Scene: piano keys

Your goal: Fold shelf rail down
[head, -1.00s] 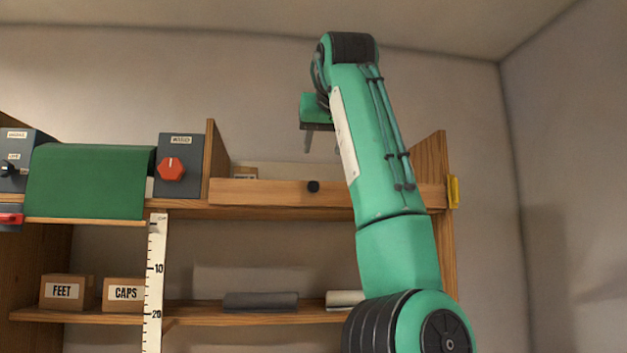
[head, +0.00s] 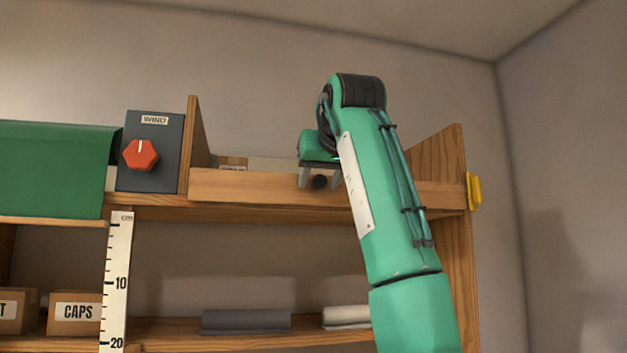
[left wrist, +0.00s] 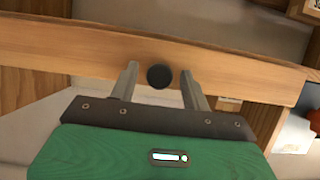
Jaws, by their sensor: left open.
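The shelf rail (head: 245,186) is a wooden board standing upright along the front of the top shelf, between two wooden side panels. A round black knob (head: 320,183) sits on its face. My left gripper (head: 319,187) is open at the rail, with a finger on either side of the knob. The left wrist view shows the knob (left wrist: 160,76) between the two fingertips (left wrist: 160,75), with a gap on each side. The rail (left wrist: 60,46) runs across behind it. My left arm hides part of the rail's right end. My right gripper is not in view.
A grey box with a red knob (head: 141,154) and a green cover (head: 55,170) stand left of the rail. A yellow piece (head: 474,191) is on the right side panel. Below are a ruler (head: 116,280), a CAPS box (head: 75,313) and rolled cloths (head: 245,321).

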